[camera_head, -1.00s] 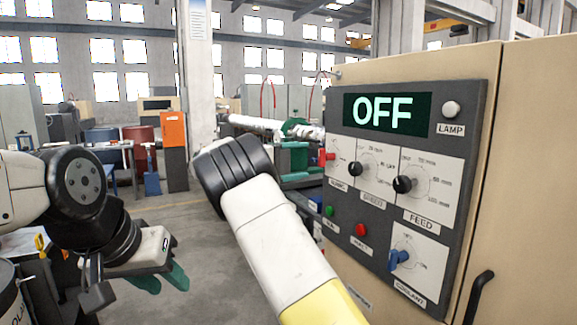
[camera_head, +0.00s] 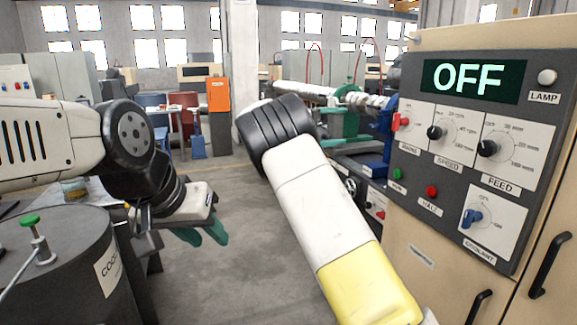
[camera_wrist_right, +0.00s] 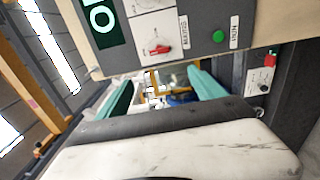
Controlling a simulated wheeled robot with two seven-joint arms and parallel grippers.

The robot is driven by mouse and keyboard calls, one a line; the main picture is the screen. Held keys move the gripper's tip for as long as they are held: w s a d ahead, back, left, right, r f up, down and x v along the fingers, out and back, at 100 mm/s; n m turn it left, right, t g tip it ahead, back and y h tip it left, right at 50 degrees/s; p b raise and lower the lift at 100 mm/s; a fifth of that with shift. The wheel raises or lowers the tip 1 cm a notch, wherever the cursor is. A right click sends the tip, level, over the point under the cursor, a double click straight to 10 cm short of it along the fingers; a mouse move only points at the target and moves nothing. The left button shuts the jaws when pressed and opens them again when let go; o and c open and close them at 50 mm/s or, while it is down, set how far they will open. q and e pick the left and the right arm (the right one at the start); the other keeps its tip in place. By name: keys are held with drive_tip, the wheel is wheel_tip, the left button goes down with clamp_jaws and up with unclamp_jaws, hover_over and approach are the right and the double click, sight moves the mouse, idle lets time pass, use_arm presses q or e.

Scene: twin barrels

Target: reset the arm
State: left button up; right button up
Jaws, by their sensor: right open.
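My left gripper (camera_head: 203,235) hangs at the left in the head view, below a black wrist. Its two green fingers are apart, with nothing seen between them. My right arm (camera_head: 315,210), white with a yellow section and a black joint, reaches up across the middle of the head view. The right gripper is hidden there. In the right wrist view my right gripper (camera_wrist_right: 162,95) has its two green fingers wide apart and empty. A control panel (camera_head: 450,205) stands right of the arm, with its display (camera_head: 472,81) reading OFF. It also shows in the right wrist view (camera_wrist_right: 185,55).
A dark drum (camera_head: 60,275) with a green-topped fitting stands at the lower left, below my left arm. The beige cabinet (camera_head: 410,262) bearing the panel fills the right side. A lathe-like machine (camera_head: 345,130) stands behind my right arm. Grey floor (camera_head: 240,270) is free between the arms.

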drive_tip(key=s+d+f+m+g+y, duration=0.1)
drive_tip(key=s+d+f+g+y, duration=0.1)
drive_tip(key=s+d+f+y, duration=0.35)
drive_tip(key=s+d+f+m+g+y, duration=0.1)
drive_tip(key=s+d+f+g+y, duration=0.15)
drive_tip(key=s+d, duration=0.45)
drive_tip(key=s+a+t+y, duration=0.1)
drive_tip(key=s+a+y, duration=0.2)
drive_tip(key=s, duration=0.7)
drive_tip(key=s+a+f+m+t+y, duration=0.1)
drive_tip(key=s+a+y, duration=0.3)
drive_tip(key=s, duration=0.6)
drive_tip(key=s+a+t+y, duration=0.2)
drive_tip(key=s+a+y, duration=0.2)
drive_tip(key=s, duration=0.6)
drive_tip(key=a, duration=0.2)
drive_tip(key=shift+a+f+m, duration=0.3)
drive_tip(key=shift+t, duration=0.25)
